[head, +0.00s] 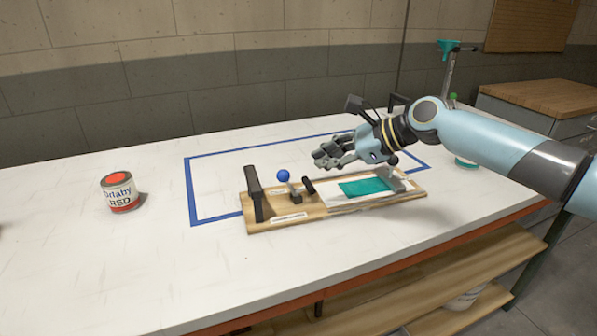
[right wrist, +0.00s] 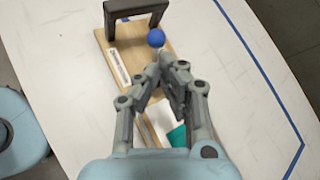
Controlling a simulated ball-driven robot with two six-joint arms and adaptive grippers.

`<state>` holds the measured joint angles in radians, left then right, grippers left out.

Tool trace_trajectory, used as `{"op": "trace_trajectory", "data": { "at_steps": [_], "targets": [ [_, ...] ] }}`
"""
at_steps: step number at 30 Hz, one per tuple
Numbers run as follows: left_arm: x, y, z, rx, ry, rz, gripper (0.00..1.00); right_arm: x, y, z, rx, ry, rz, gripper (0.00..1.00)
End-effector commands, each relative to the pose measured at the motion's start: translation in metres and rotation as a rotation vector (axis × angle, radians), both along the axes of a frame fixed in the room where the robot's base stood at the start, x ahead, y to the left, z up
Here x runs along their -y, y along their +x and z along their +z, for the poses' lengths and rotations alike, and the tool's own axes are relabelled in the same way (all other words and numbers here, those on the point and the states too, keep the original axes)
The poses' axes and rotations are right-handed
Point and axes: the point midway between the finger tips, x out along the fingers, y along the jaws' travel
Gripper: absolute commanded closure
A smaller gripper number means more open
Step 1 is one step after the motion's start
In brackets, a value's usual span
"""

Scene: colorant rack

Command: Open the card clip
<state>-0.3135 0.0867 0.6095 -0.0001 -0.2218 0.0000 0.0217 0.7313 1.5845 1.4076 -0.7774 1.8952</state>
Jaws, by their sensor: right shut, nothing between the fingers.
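The card clip is a wooden board (head: 290,222) with a black upright frame (head: 255,193) at its left end. A lever with a blue ball knob (head: 284,175) stands beside that frame, with a short black bar (head: 308,186) to its right. A teal card (head: 366,187) lies on a white sheet on the board's right part. My right gripper (head: 322,158) is shut and empty above the board, right of the blue knob. In the right wrist view its fingertips (right wrist: 168,62) are together just below the blue knob (right wrist: 156,38); contact cannot be told. My left gripper is not in view.
A paint can with a red top (head: 119,192) stands on the white table to the left. Blue tape (head: 190,190) outlines a rectangle around the board's area. A teal-topped stand (head: 449,60) is at the back right. The table's left part is mostly clear.

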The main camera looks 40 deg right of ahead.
Motion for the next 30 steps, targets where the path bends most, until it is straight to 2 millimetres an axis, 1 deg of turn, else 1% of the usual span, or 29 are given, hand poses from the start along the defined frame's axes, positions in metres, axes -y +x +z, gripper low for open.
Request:
{"op": "trace_trajectory", "data": {
  "at_steps": [1, 3, 6, 9, 15, 21, 25, 28, 30],
  "targets": [
    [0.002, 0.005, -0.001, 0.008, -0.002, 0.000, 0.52, -0.008, 0.009, -0.005, 0.001, 0.009, 0.000, 1.00],
    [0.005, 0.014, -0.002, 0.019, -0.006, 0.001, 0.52, -0.013, 0.020, -0.013, 0.002, 0.006, -0.001, 1.00],
    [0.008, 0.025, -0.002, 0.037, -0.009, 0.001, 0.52, -0.021, 0.033, -0.023, 0.001, 0.005, 0.000, 1.00],
    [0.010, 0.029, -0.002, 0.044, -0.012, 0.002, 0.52, -0.027, 0.042, -0.030, 0.000, 0.003, 0.000, 1.00],
    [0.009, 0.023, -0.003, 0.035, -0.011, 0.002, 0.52, -0.033, 0.051, -0.038, -0.002, 0.000, 0.001, 1.00],
    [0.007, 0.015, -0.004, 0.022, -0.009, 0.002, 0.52, -0.033, 0.052, -0.039, -0.001, -0.001, 0.002, 1.00],
    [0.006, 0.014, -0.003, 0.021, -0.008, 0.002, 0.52, -0.033, 0.052, -0.039, -0.001, -0.001, 0.002, 1.00],
    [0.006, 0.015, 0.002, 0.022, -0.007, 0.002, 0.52, -0.037, 0.055, -0.038, -0.001, 0.002, 0.000, 1.00],
    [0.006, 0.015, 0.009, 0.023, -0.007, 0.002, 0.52, -0.044, 0.060, -0.039, 0.000, 0.005, 0.000, 1.00]
  ]
}}
